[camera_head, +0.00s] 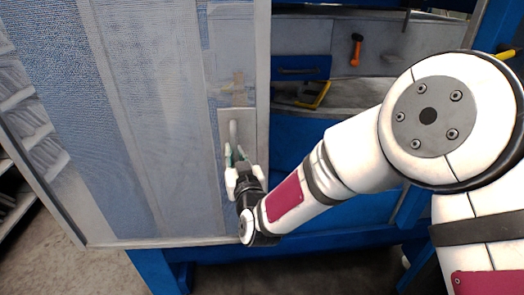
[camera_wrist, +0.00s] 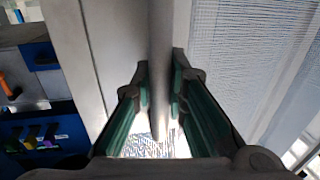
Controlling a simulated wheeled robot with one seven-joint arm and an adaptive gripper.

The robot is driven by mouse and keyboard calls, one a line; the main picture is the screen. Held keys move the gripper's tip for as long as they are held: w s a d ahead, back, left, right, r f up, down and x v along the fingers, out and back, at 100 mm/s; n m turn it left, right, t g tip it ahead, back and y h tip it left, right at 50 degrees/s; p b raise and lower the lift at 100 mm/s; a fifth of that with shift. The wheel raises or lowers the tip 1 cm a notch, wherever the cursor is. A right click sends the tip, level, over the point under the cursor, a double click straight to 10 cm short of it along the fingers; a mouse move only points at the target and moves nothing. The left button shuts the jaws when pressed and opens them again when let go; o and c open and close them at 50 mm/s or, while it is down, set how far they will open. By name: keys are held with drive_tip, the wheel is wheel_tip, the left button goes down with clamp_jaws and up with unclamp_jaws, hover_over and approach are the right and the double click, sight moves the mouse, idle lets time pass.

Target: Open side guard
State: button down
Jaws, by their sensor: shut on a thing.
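The side guard (camera_head: 150,120) is a large panel of see-through mesh in a pale metal frame, filling the left half of the head view. It stands swung out at an angle, with the blue machine visible past its right edge. Its handle (camera_head: 234,130) is a pale upright bar on a light plate at the guard's right side. My gripper (camera_head: 237,160) is at the lower part of the handle. In the wrist view the green-padded fingers (camera_wrist: 160,95) stand on both sides of the handle bar (camera_wrist: 160,60), closed on it. The mesh shows at the right there.
Behind the guard's edge is a blue workbench (camera_head: 300,145) with an orange-handled tool (camera_head: 356,48) and a yellow-and-black tool (camera_head: 314,95). Shelves (camera_head: 25,125) stand at the far left, close to the guard's left frame. Bare floor (camera_head: 110,272) shows below the guard.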

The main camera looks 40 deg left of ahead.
sight(219, 144)
drive_tip(key=shift+s+a, duration=1.1)
drive_tip(key=shift+s, duration=0.2)
drive_tip(key=c, duration=1.6)
unclamp_jaws()
drive_tip(key=shift+o, duration=0.2)
drive_tip(key=shift+d, duration=0.1)
drive_tip(key=v, duration=1.1)
drive_tip(key=shift+s+d, duration=0.2)
drive_tip(key=shift+d, duration=0.15)
